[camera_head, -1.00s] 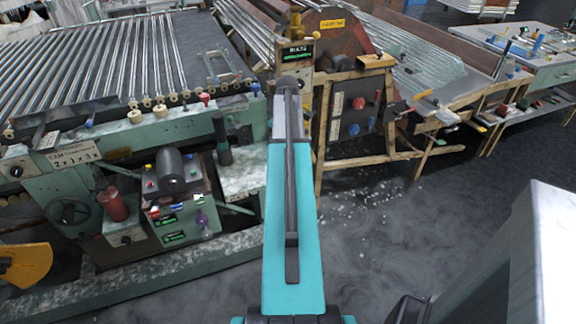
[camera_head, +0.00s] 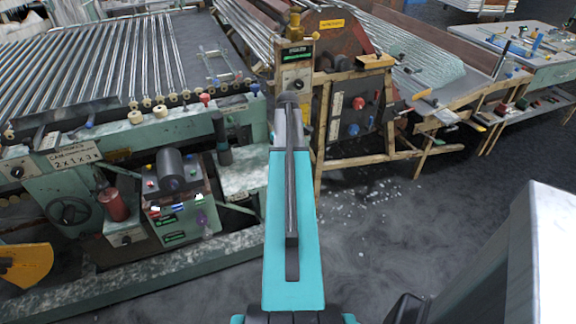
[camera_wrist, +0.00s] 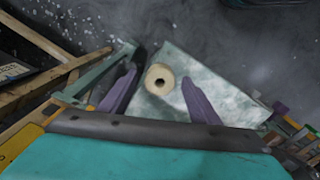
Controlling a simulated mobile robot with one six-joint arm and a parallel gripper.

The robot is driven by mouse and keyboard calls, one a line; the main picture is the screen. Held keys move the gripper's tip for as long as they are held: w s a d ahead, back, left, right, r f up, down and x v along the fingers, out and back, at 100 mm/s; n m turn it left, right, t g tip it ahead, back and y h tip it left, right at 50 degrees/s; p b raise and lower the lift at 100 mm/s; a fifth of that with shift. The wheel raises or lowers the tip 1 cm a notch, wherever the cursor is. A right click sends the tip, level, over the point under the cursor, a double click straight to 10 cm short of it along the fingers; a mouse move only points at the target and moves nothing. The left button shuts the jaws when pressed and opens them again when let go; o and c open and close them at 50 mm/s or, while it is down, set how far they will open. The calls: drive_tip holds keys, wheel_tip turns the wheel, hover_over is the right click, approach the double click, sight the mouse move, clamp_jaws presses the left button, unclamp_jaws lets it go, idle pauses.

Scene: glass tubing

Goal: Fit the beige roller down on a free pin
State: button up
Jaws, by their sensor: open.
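The beige roller (camera_wrist: 159,79) shows end-on in the wrist view, round with a dark hole in its middle. It stands over or on a pale green mottled surface (camera_wrist: 185,60). My gripper (camera_wrist: 158,76) is open, its two purple fingers on either side of the roller with a gap at each side. I cannot tell how far above the roller the fingertips are. In the head view my arm hides this roller and the gripper's fingers. Several small cream rollers (camera_head: 161,112) sit along the green machine's rail there. I cannot make out a free pin.
The green machine (camera_head: 160,135) with shiny glass tubes (camera_head: 110,60) fills the left. A dark motor block (camera_head: 175,168) stands on its near side. A wooden frame (camera_head: 322,130) stands right of my arm. The grey floor (camera_head: 400,230) at right is mostly clear.

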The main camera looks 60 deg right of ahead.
drive_tip(key=c, duration=1.2)
drive_tip(key=shift+o, duration=0.2)
drive_tip(key=shift+r, duration=0.15)
drive_tip(key=shift+r, duration=1.1)
drive_tip(key=shift+s+a+r+b, duration=0.1)
drive_tip(key=shift+a+r+b, duration=0.25)
drive_tip(key=shift+r, duration=0.2)
drive_tip(key=s+a, duration=0.2)
drive_tip(key=a, duration=0.5)
drive_tip(key=s+a+r+b, duration=0.1)
drive_tip(key=s+a, duration=0.2)
drive_tip(key=a, duration=0.4)
drive_tip(key=shift+s+r, duration=0.2)
drive_tip(key=shift+s, duration=0.15)
drive_tip(key=shift+a, duration=0.1)
